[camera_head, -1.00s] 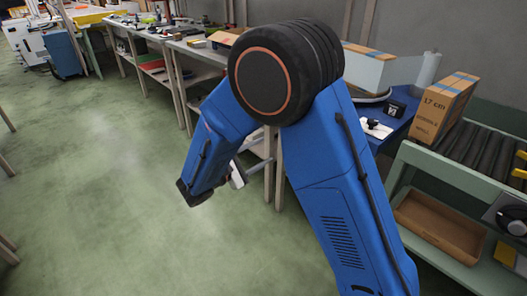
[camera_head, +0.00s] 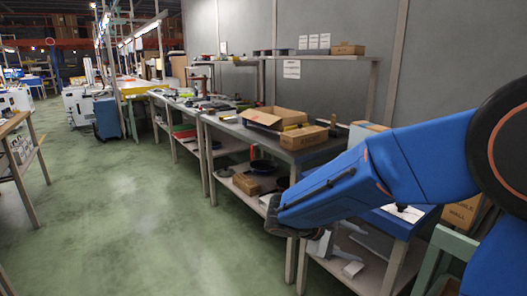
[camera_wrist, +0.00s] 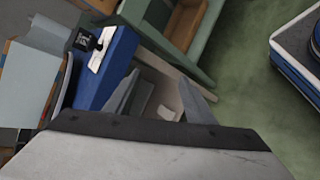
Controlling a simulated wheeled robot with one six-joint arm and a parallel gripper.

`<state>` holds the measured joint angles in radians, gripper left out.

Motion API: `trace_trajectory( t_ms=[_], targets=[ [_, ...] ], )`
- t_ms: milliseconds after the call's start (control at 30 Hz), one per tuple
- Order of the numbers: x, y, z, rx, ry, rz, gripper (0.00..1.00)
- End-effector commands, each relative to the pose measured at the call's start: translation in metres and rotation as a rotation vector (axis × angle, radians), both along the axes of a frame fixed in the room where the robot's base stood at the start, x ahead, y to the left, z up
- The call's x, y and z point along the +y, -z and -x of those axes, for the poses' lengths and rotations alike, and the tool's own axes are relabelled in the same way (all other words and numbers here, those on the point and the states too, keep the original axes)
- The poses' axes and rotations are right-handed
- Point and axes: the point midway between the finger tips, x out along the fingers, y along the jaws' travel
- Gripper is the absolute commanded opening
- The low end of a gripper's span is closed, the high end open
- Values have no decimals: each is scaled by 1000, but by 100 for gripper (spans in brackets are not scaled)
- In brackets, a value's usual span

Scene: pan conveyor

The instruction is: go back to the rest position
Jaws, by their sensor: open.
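My gripper (camera_wrist: 158,92) shows at the lower middle of the wrist view, its two grey fingers apart with nothing between them. In the head view my blue arm reaches in from the right edge, with its wrist end hanging near the middle, in front of the workbench legs.
A blue-topped surface (camera_wrist: 112,72) is close to the gripper in the wrist view. The green floor (camera_head: 130,215) at left is clear.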

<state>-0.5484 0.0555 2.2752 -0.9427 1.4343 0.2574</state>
Motion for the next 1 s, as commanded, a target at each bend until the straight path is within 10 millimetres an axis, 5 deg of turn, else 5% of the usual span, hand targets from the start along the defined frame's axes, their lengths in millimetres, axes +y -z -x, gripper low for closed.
trace_trajectory(
  t_ms=[400,1000],
  targets=[
    [-51,-5,90,-62,217,-382,49],
    [-47,-12,185,-329,411,-913,49]
  ],
)
